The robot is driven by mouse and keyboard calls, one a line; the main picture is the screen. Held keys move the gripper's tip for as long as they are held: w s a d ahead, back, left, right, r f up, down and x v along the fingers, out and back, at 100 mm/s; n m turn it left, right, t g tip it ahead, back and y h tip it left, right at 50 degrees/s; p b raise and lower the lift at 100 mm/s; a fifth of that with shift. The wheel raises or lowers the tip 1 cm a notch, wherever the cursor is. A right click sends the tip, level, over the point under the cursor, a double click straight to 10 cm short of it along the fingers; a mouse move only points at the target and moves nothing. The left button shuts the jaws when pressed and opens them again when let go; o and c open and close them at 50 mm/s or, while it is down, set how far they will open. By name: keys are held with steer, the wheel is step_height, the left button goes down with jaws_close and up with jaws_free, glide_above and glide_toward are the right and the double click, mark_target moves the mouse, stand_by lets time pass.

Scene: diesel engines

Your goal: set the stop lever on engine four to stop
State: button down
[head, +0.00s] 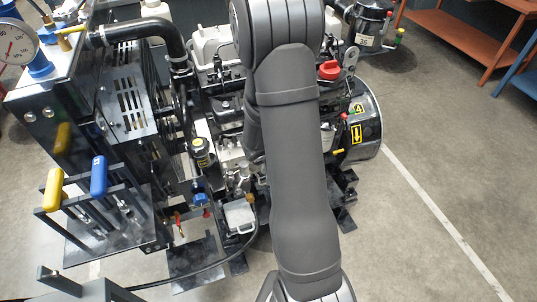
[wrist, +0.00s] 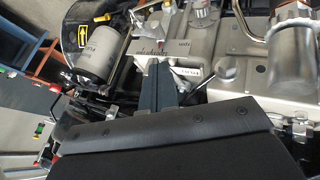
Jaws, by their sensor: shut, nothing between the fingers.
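Engine four (head: 345,125) carries a yellow "4" and a yellow arrow label on its dark round housing in the head view. My arm covers much of this engine there, and my gripper is hidden. In the wrist view, my gripper (wrist: 158,85) is shut and empty, its dark fingers together in front of a light metal plate (wrist: 180,50) with small printed labels, too small to read surely. A thin dark rod (wrist: 228,78) stands just right of the fingers, apart from them. I cannot tell surely whether it is the stop lever, nor its setting.
In the wrist view, a silver fuel filter (wrist: 97,50) is left of the fingers and silver piping (wrist: 290,45) is at right. In the head view, a panel with yellow and blue handles (head: 98,176) is at left. Open floor (head: 440,170) is at right.

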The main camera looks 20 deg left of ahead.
steer(key=shift+w+d, duration=0.95)
steer(key=shift+w, duration=0.1)
steer(key=shift+w+r, duration=0.15)
steer(key=shift+w, duration=0.05)
steer(key=s+d+r, duration=0.2)
steer(key=s+r, duration=0.4)
steer(key=r, duration=0.1)
steer(key=shift+d+r, duration=0.3)
steer(key=shift+d, duration=0.05)
stand_by(0.5)
steer(key=w+a+f, duration=0.1)
steer(key=f, duration=0.1)
steer(key=w+f, duration=0.2)
steer(key=f, duration=0.1)
steer(key=w+a+f, duration=0.1)
steer(key=w+f, duration=0.1)
steer(key=shift+w+a+f, duration=0.25)
steer(key=shift+a+f, duration=0.05)
steer(key=shift+f, duration=0.05)
steer(key=shift+s+a+f, duration=0.15)
steer(key=shift+s+a, duration=0.6)
steer(key=shift+s, duration=0.05)
